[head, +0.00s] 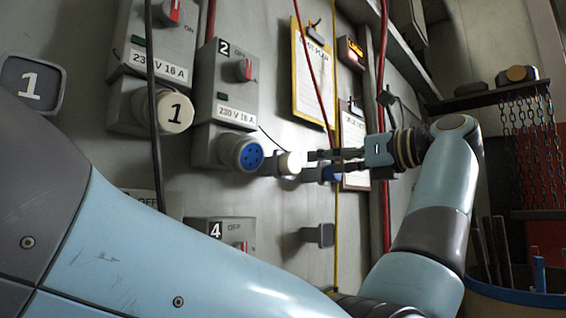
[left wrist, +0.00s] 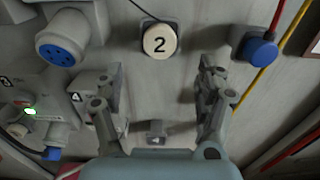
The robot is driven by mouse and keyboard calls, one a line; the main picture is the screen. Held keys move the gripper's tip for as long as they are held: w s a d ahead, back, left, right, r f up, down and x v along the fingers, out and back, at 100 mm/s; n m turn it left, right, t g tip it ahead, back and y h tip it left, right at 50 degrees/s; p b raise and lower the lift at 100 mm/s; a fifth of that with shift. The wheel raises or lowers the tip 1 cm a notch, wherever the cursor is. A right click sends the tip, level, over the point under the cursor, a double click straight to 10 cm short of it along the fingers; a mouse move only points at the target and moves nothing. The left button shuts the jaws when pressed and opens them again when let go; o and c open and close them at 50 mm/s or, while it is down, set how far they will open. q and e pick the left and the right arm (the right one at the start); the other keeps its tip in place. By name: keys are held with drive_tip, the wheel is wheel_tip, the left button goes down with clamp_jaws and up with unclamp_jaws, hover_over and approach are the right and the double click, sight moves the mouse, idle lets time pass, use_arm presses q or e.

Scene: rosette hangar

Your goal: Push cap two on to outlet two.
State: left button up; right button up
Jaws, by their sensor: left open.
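Cap two (left wrist: 159,40) is a round cream cap marked "2". It sits on a small grey holder on the wall with a dark cord at it. In the head view the cap (head: 290,163) is seen from the side, right of outlet two. Outlet two (head: 248,153) is a blue socket face in a grey housing under switch box 2, uncovered; it also shows in the left wrist view (left wrist: 62,50). My left gripper (head: 318,164) is open and empty, its fingers pointing at the wall beside the cap. In the left wrist view the cap lies beyond the fingers, apart from them. My right gripper is not in view.
Outlet one carries a cream cap (head: 175,110) marked "1". A blue-ended plug or socket (left wrist: 261,51) is right of the cap. An empty-looking grey holder (head: 319,235) is below. Red and yellow cables (head: 336,220) hang close by the left gripper. Box 4 (head: 222,233) is lower down.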

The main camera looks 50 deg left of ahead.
sight(295, 164)
use_arm(q)
drive_tip(key=a, duration=0.2)
drive_tip(key=a+p, duration=0.1)
drive_tip(key=a, duration=0.1)
drive_tip(key=shift+s+a+r, duration=0.1)
drive_tip(key=shift+s+a, duration=0.05)
drive_tip(key=shift+s, duration=0.05)
drive_tip(key=a+b, duration=0.1)
drive_tip(key=a, duration=0.2)
drive_tip(key=shift+s, duration=0.2)
drive_tip(key=shift+a, duration=0.75)
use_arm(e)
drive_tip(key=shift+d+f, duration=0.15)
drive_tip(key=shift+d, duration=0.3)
use_arm(q)
drive_tip(key=shift+b, duration=0.45)
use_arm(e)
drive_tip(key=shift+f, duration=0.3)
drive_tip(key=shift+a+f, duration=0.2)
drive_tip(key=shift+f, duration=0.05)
